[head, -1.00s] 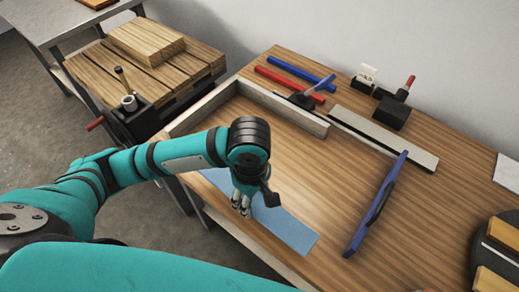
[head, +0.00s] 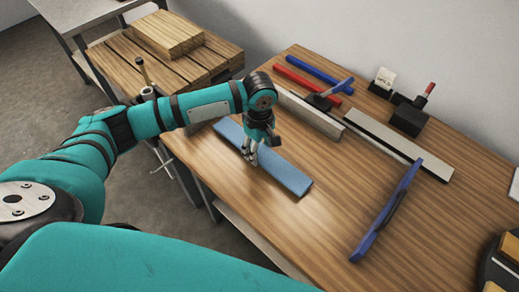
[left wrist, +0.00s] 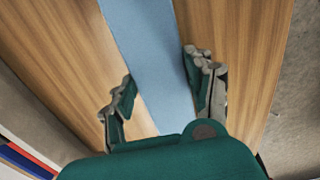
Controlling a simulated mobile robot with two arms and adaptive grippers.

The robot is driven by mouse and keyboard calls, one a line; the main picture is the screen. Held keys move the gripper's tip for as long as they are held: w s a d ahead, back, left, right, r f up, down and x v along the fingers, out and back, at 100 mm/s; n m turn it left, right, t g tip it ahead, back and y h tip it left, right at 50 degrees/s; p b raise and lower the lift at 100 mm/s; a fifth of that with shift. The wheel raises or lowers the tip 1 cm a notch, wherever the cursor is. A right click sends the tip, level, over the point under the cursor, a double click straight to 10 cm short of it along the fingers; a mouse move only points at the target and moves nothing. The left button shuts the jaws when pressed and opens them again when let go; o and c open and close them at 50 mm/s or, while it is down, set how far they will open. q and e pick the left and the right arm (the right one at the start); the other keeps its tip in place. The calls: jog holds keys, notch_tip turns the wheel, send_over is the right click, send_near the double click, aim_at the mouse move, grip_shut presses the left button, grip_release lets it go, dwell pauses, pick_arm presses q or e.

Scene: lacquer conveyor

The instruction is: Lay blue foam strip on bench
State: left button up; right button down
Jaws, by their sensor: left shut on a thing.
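The blue foam strip (head: 290,177) is a long, flat, light blue piece over the left part of the wooden bench (head: 300,225). My left gripper (head: 251,160) reaches down onto the strip near its middle and is shut on it. In the left wrist view the strip (left wrist: 145,45) runs between the two fingers of the gripper (left wrist: 160,92), one at each side. I cannot tell for sure whether the strip's underside touches the bench. My right gripper is not in view.
A pale upright board (head: 308,114) stands behind the strip. A red bar (head: 303,79), a blue bar (head: 319,73) and a long pale plate (head: 400,145) lie at the back.

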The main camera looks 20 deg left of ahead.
pick_arm(q)
jog(key=shift+f, duration=0.65)
jog(key=o, duration=0.8)
jog(key=shift+f, duration=0.1)
jog(key=shift+o, duration=0.2)
